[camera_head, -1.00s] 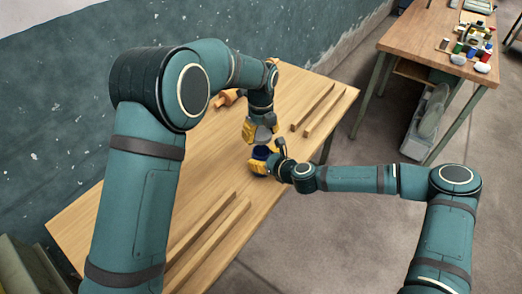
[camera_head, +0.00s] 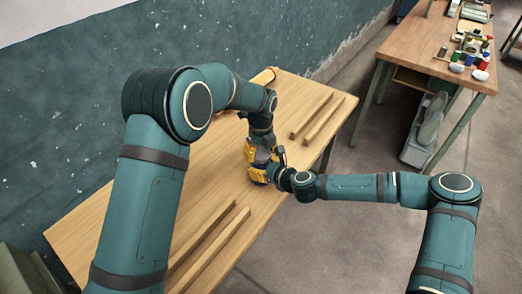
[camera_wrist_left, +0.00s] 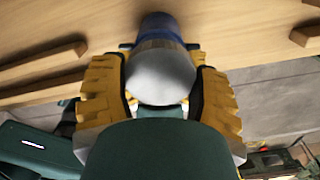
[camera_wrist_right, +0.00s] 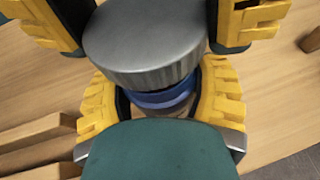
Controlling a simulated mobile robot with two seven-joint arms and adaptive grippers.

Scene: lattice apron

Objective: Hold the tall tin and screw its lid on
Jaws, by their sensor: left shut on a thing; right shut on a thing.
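The tall tin (camera_wrist_right: 165,98) is dark blue, and my right gripper (camera_wrist_right: 165,103) is shut around its body. The tin also shows in the left wrist view (camera_wrist_left: 160,27), beyond the lid. The round grey metal lid (camera_wrist_right: 145,45) is in line with the tin's top and close against it; I cannot tell if it is seated. My left gripper (camera_wrist_left: 162,85) is shut on the lid (camera_wrist_left: 160,75), one yellow finger on each side. In the head view, my left gripper (camera_head: 258,151) is directly above my right gripper (camera_head: 262,172), and they mostly hide the tin and lid.
Pairs of wooden bars lie on the wooden table (camera_head: 110,215), at the near side (camera_head: 220,248) and far right (camera_head: 326,121). An orange object (camera_head: 262,77) is partly hidden behind my left arm. A second table (camera_head: 415,45) with small coloured items stands at upper right.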

